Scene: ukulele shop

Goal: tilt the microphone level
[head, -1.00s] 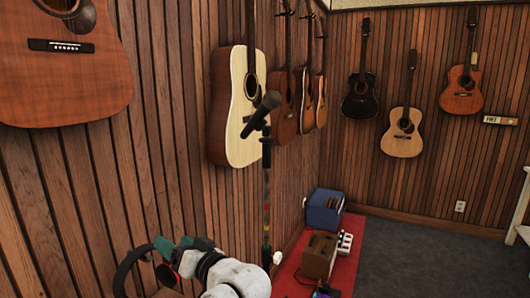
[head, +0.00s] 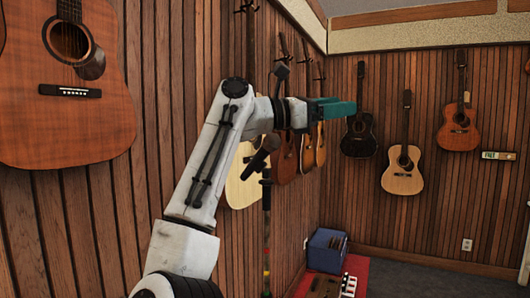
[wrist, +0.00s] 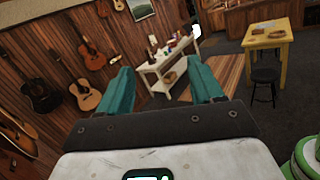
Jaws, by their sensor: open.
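The black microphone (head: 262,152) sits on top of a thin upright stand (head: 267,225) in the head view. It is tilted, with its head end up to the right, in front of a pale guitar on the wall. My gripper (head: 343,108) is above and to the right of the microphone and apart from it, pointing right. Its teal fingers overlap in the head view. In the wrist view my gripper (wrist: 163,88) has its two fingers wide apart with nothing between them. The microphone does not show in the wrist view.
Guitars hang on the wood-slat walls, including a large brown one (head: 70,90) at left and a black one (head: 360,130). A blue box (head: 326,248) stands on the red mat by the stand. The wrist view shows a white table (wrist: 165,70) and a yellow table (wrist: 265,38).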

